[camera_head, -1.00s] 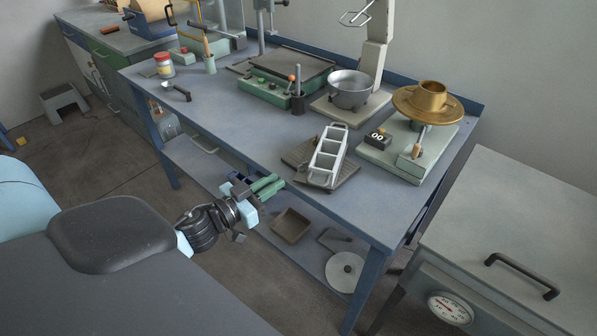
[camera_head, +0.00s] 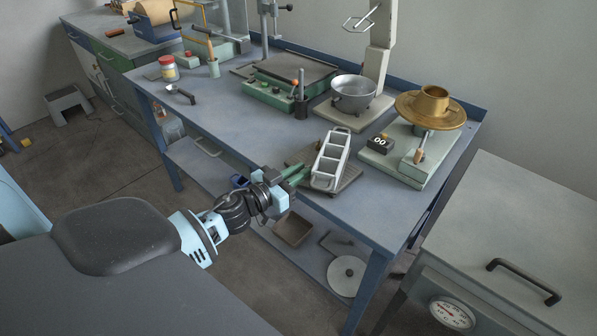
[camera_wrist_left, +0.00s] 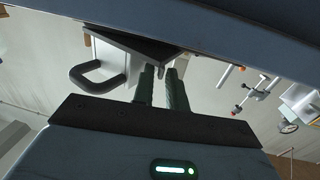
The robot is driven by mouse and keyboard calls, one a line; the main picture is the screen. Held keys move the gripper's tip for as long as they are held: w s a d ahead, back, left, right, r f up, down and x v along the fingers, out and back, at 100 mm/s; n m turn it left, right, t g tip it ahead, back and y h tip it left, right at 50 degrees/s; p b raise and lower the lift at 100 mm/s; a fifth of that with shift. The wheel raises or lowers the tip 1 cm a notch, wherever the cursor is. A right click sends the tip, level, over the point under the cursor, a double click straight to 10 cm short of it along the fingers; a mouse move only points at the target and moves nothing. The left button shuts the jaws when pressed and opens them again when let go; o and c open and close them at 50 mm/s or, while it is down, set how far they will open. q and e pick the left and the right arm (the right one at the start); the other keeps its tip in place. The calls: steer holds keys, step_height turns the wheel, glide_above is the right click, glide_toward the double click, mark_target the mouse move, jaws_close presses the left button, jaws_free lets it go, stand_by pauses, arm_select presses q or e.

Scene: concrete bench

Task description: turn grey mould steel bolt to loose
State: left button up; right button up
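The grey mould (camera_head: 331,158) is a long light-grey frame with several open compartments. It sits on a dark base plate (camera_head: 347,181) near the bench's front edge in the head view. I cannot make out its steel bolt. My left gripper (camera_head: 298,174) is at the bench's front edge, just left of the mould's near end, with its green fingers pointing towards it. In the left wrist view its two fingers (camera_wrist_left: 162,88) stand a narrow gap apart, with nothing seen between them. Whether they touch the mould cannot be told. My right gripper is not in view.
On the bench (camera_head: 240,120) stand a green-based device (camera_head: 271,97), a metal bowl (camera_head: 353,94) and a brass-topped apparatus (camera_head: 430,107) with a small display box (camera_head: 380,144). A grey cabinet (camera_head: 530,215) with a black handle is at the right. Bare bench lies left of the mould.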

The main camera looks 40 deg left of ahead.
arm_select(q)
jaws_close()
